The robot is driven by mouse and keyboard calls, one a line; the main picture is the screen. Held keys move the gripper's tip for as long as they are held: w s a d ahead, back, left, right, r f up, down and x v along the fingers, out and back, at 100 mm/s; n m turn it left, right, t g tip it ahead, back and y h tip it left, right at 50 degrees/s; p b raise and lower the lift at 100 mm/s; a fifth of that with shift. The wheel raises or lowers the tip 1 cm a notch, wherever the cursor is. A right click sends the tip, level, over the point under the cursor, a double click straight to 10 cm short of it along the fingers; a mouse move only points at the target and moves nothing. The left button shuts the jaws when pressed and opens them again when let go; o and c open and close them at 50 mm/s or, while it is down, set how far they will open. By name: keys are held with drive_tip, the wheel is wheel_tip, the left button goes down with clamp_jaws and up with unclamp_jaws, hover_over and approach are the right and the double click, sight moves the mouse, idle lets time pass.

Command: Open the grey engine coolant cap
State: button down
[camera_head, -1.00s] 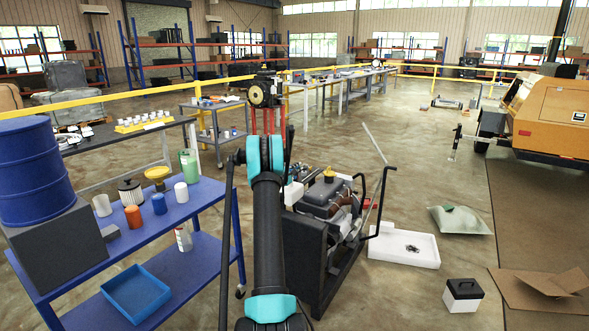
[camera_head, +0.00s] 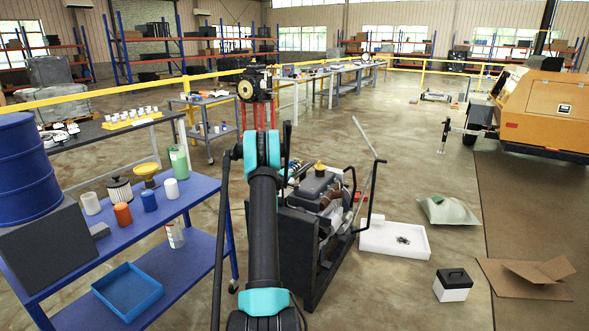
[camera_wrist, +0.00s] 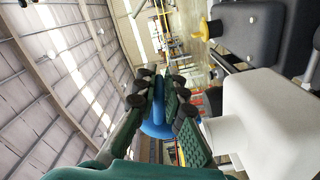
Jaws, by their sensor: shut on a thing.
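In the wrist view my gripper (camera_wrist: 156,98) has its two dark green fingers closed around a round blue piece (camera_wrist: 155,127), which looks like a cap. A white tank (camera_wrist: 262,112) is just to the right, with a pale neck or cap (camera_wrist: 212,130) pointing toward the fingers. The blue piece appears apart from this neck. I cannot make out a grey cap clearly. The dark engine (camera_head: 318,186) with a yellow cap (camera_head: 320,165) stands in the head view; the yellow cap also shows in the wrist view (camera_wrist: 208,29). My arm hides the gripper in the head view.
A blue table (camera_head: 190,196) with several containers and a blue tray (camera_head: 128,292) stands on the left, beside a blue drum (camera_head: 22,170). A white tray (camera_head: 395,238) lies right of the engine.

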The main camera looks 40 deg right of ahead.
drive_tip(key=shift+f+m, duration=0.2)
drive_tip(key=shift+m, duration=0.2)
drive_tip(key=shift+s, duration=0.1)
drive_tip(key=c, duration=1.6)
unclamp_jaws()
drive_tip(key=v, duration=1.2)
drive_tip(key=shift+r, duration=0.1)
